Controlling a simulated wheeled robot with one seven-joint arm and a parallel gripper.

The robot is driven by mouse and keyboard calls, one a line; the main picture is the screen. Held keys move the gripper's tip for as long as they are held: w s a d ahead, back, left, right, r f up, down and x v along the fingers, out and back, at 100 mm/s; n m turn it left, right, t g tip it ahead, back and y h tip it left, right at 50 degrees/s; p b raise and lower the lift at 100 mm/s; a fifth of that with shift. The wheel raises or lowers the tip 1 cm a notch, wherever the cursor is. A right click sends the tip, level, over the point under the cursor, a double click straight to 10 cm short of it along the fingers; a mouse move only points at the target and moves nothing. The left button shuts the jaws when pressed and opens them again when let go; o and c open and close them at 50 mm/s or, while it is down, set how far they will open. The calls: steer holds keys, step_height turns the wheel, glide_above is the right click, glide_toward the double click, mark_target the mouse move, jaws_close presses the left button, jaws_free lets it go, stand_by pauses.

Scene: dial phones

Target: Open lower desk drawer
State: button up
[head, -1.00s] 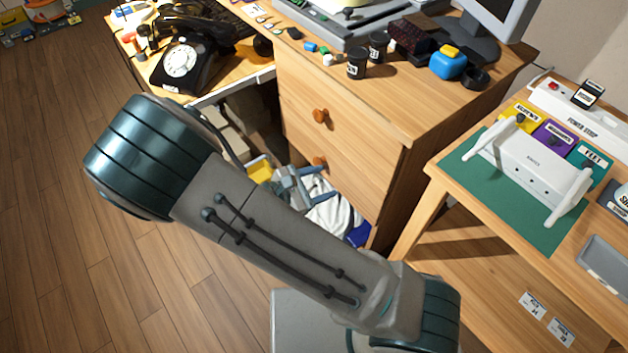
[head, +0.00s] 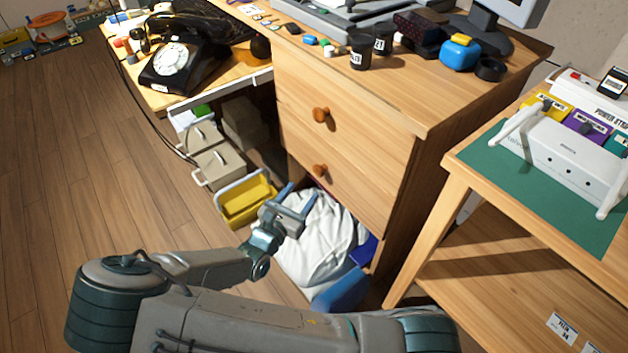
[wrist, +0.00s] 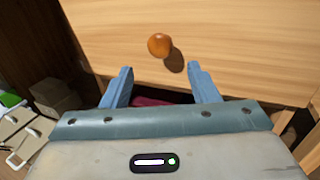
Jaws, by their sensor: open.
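The desk has two wooden drawers, one above the other, and both look shut. The lower drawer (head: 350,181) has a round orange-brown knob (head: 320,171). The upper drawer (head: 350,115) has a matching knob (head: 321,114). My gripper (head: 300,191) is open and empty, just below and in front of the lower knob in the head view.
A white cloth bundle (head: 318,240) fills the space under the lower drawer. A yellow bin (head: 246,198) and beige boxes (head: 218,163) stand left of it. A side table (head: 478,185) is at the right.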

mark_target(316, 174)
steer(key=b+x, duration=0.2)
steer(key=x, duration=0.5)
steer(key=shift+w+d, duration=0.25)
steer(key=shift+a, duration=0.1)
jaws_close()
